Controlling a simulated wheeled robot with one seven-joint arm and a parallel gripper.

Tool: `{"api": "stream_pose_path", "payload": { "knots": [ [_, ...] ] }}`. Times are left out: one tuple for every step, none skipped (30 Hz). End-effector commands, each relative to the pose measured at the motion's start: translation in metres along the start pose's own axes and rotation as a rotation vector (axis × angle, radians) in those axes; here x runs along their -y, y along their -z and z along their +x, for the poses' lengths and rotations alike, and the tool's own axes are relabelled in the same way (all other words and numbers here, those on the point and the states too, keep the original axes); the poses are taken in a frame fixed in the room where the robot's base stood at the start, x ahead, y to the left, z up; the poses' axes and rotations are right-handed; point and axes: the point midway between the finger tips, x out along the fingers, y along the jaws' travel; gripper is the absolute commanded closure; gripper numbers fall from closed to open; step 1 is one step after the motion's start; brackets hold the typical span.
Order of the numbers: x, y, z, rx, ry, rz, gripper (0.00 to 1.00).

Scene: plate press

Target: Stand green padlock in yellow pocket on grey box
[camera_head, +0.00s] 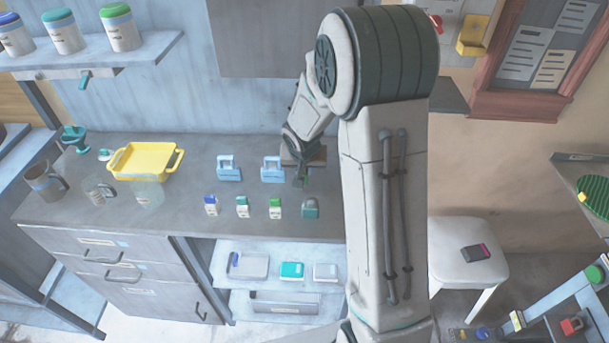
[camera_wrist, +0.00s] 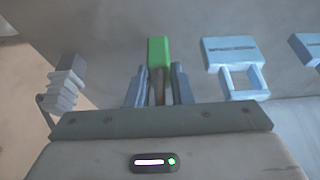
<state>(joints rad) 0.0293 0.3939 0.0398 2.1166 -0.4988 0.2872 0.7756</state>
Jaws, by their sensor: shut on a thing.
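The green padlock (camera_wrist: 159,52) shows in the wrist view as a green block just beyond my fingertips, with a narrow darker part between them. My gripper (camera_wrist: 158,85) is shut on that part. In the head view my gripper (camera_head: 300,181) is over the right part of the counter, and only a sliver of green shows beside it. I cannot tell whether the padlock touches the counter. The yellow pocket (camera_head: 471,42) is on the front of the pale grey box (camera_head: 448,21) on the wall, up and right of my gripper, beyond my arm. Its inside is unclear.
Two light blue padlocks (camera_head: 229,168) (camera_head: 272,169) stand left of my gripper. A teal padlock (camera_head: 311,209) and several small cartons (camera_head: 242,207) stand in front. A yellow tray (camera_head: 118,167) is at left. A red-brown framed board (camera_head: 480,98) hangs right of the box.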

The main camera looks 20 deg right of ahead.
Motion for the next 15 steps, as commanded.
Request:
{"api": "stream_pose_path", "payload": {
  "knots": [
    [0.001, -0.005, 0.009, 0.005, 0.000, -0.004, 1.00],
    [0.001, -0.007, 0.013, 0.005, -0.001, -0.004, 1.00],
    [0.000, -0.009, 0.018, 0.003, -0.001, -0.003, 1.00],
    [0.000, -0.010, 0.021, 0.004, -0.001, -0.003, 1.00],
    [0.001, -0.011, 0.023, 0.003, 0.000, -0.003, 1.00],
    [0.001, -0.011, 0.025, 0.002, 0.000, -0.003, 1.00],
    [0.000, -0.011, 0.025, 0.001, 0.001, -0.002, 1.00],
    [0.000, -0.011, 0.025, 0.000, 0.001, -0.002, 1.00],
    [0.000, -0.011, 0.025, 0.000, 0.001, -0.001, 1.00],
    [0.000, -0.011, 0.025, 0.000, 0.001, -0.001, 1.00],
    [0.000, -0.011, 0.025, 0.000, 0.001, -0.001, 1.00],
    [0.000, -0.011, 0.025, 0.000, 0.001, -0.001, 1.00],
    [0.000, -0.011, 0.025, 0.000, 0.001, -0.001, 1.00],
    [0.000, -0.011, 0.025, 0.000, 0.001, -0.001, 1.00],
    [0.000, -0.011, 0.026, 0.000, 0.001, -0.001, 1.00]
  ]
}}
